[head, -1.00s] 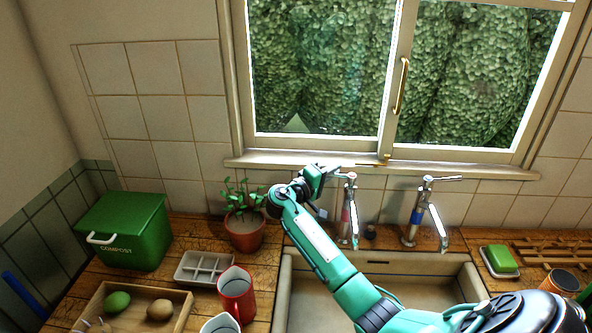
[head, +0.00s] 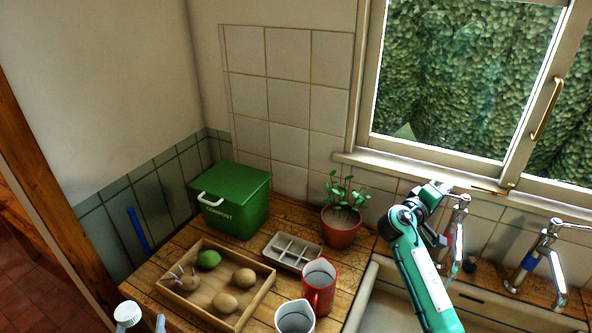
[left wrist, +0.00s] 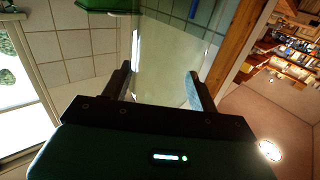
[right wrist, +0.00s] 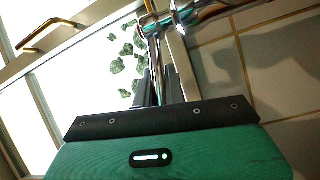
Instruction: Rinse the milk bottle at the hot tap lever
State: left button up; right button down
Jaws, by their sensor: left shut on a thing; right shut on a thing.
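The hot tap (head: 455,243) with a red mark stands at the back of the sink, below the window. My right gripper (head: 450,190) is at its top; in the right wrist view the chrome tap lever (right wrist: 156,60) runs down between its close fingers, and it is shut on the lever. My left gripper (left wrist: 158,72) is shut on a pale see-through thing, seemingly the milk bottle (left wrist: 168,45), between its two fingers. In the head view a white cap (head: 128,312), likely the bottle's, shows at the bottom left edge; most of it is cut off.
A second tap (head: 535,258) with a blue mark stands to the right. The counter holds a green compost bin (head: 232,205), a potted plant (head: 341,228), a grey divided tray (head: 291,252), a wooden tray (head: 218,318), a red jug (head: 319,288) and a white jug (head: 295,317).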

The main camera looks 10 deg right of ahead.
jog(key=shift+f, duration=0.1)
jog(key=c, duration=1.5)
grip_release()
jog(key=shift+o, duration=0.2)
jog(key=v, duration=1.2)
